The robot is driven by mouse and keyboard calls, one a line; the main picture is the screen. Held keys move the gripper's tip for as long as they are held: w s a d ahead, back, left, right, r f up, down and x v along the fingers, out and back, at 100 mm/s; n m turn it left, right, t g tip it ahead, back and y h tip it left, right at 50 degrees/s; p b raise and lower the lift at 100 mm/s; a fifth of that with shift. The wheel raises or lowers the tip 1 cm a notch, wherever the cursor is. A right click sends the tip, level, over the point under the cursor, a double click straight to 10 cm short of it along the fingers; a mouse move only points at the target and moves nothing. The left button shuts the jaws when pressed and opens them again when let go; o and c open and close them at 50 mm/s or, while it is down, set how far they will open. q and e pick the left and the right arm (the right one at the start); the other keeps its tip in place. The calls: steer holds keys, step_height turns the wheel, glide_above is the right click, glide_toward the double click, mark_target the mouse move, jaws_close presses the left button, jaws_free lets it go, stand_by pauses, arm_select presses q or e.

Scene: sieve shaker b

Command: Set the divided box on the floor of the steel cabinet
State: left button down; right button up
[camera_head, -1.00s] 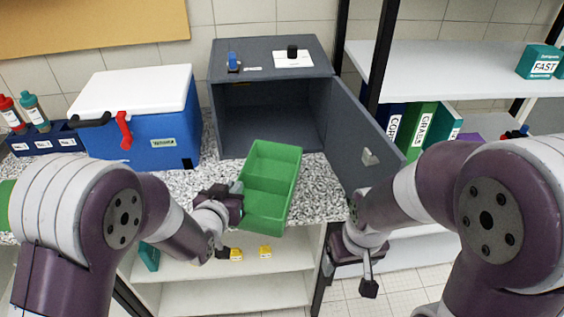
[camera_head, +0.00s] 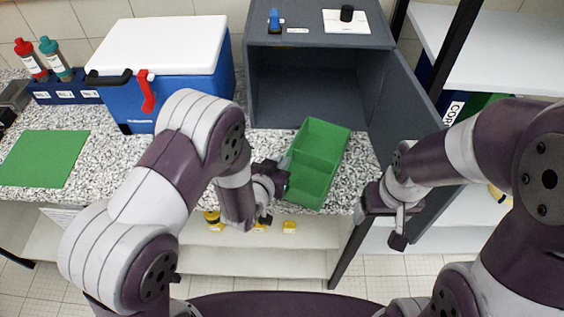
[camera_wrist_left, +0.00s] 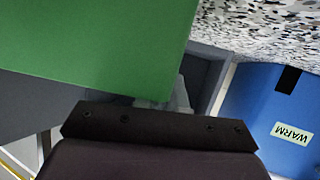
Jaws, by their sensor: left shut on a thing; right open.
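The green divided box (camera_head: 326,139) is in front of the steel cabinet, over the counter's front part, turned at an angle. My left gripper (camera_head: 284,177) is shut on the box at its left side; the box also fills the upper left of the left wrist view (camera_wrist_left: 100,50). The fingertips are mostly hidden by the box. The grey steel cabinet (camera_head: 315,36) stands at the back of the counter with its door (camera_head: 402,105) swung open to the right. Its floor (camera_head: 300,121) looks bare. My right gripper (camera_head: 398,222) is open and empty, right of the box near the counter's front edge.
A blue cooler (camera_head: 190,98) with a white lid stands left of the cabinet. A green mat (camera_head: 45,158) lies on the left of the speckled counter (camera_head: 100,165). Bottles stand in a rack (camera_head: 65,92) at the back left. The open door bounds the space on the right.

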arm_select(q)
steer(key=shift+s+r, duration=0.15)
steer(key=shift+s, duration=0.05)
steer(key=c, duration=1.6)
jaws_free()
steer(key=shift+f, duration=0.25)
steer(key=shift+c, duration=0.2)
steer(key=o, duration=0.4)
steer(key=shift+w, duration=0.1)
steer(key=shift+r, duration=0.1)
